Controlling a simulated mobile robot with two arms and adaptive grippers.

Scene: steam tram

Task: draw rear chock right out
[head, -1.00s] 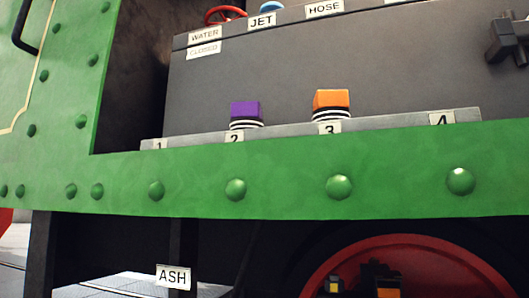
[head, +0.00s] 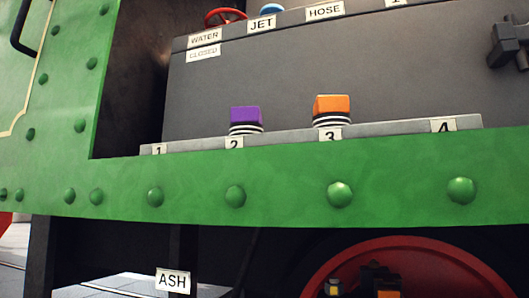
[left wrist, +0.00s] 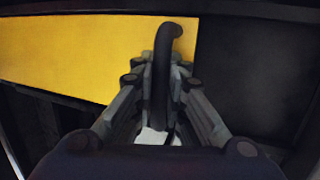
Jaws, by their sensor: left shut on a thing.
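In the left wrist view my left gripper (left wrist: 162,78) is shut on a dark bar with a hooked top (left wrist: 172,32). In the head view no chock can be made out for sure. The red wheel (head: 400,246) shows at the lower right, under the green frame (head: 290,200). Neither gripper shows in the head view.
Above the frame, a grey numbered ledge (head: 400,129) carries a purple block (head: 245,114) and an orange block (head: 332,104). An ASH label (head: 173,281) hangs below the frame. Small yellow and orange parts (head: 387,293) show before the wheel. Dark surfaces flank the left gripper.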

